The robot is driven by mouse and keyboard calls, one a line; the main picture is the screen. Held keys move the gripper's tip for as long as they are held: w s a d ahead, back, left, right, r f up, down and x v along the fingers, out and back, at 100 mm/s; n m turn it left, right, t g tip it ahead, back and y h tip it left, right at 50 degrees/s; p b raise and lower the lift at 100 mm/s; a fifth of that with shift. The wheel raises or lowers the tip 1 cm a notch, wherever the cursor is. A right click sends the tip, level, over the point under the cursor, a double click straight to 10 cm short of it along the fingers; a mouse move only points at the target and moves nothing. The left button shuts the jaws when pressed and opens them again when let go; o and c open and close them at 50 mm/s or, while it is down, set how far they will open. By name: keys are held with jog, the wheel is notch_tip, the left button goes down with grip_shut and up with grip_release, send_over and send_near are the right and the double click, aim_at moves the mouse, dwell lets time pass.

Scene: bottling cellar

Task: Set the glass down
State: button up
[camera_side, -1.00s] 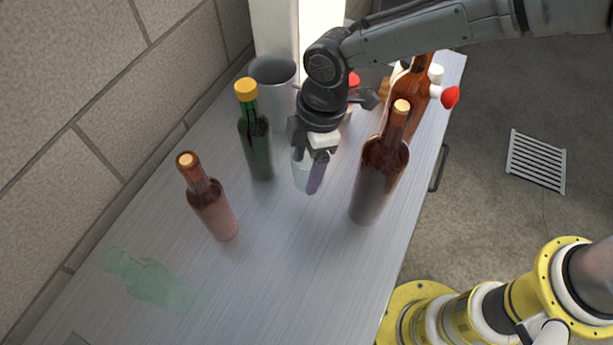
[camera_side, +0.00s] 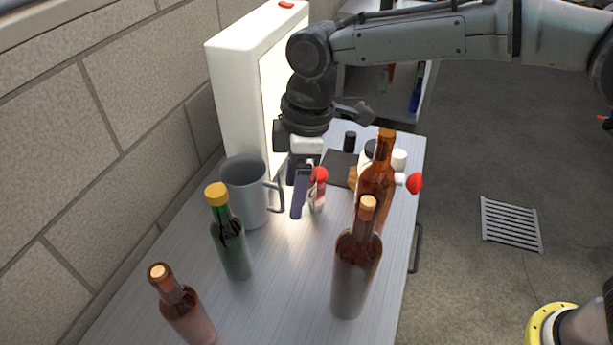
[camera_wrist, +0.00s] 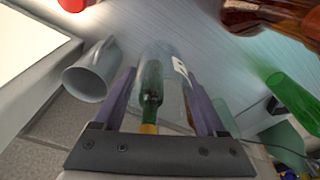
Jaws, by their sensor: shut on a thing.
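My gripper (camera_side: 300,203) points down over the metal table, just right of the grey mug. In the wrist view its purple fingers (camera_wrist: 160,78) are closed around a clear glass (camera_wrist: 177,80), seen as a faint transparent outline. A green bottle (camera_wrist: 151,90) shows through or behind the glass. In the side view the glass can hardly be made out against the bright table and the finger. I cannot tell whether its base touches the table.
The grey mug (camera_side: 243,195) and yellow-capped green bottle (camera_side: 231,245) stand left. A small red-capped bottle (camera_side: 318,192) is close beside the gripper. Brown bottles (camera_side: 357,265) stand right, a pinkish one (camera_side: 185,312) front left. A bright light box (camera_side: 240,90) stands behind.

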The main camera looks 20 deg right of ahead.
jog(key=w+d+m+t+h, duration=0.1)
jog(key=w+d+m, duration=0.45)
jog(key=d, duration=0.35)
jog(key=w+d+m, duration=0.5)
jog(key=w+d, duration=0.1)
jog(key=d, duration=0.3)
jog(key=shift+n, duration=0.25)
jog(key=w+a+f, duration=0.1)
jog(key=w+f, duration=0.3)
jog(key=f, duration=0.1)
jog(key=w+a+f, duration=0.2)
jog(key=w+f, duration=0.2)
jog(key=w+a+f, duration=0.1)
jog(key=w+f, duration=0.3)
jog(key=f, duration=0.1)
jog(key=shift+w+a+f, duration=0.35)
jog(key=shift+f, duration=1.65)
jog(key=shift+f, duration=0.15)
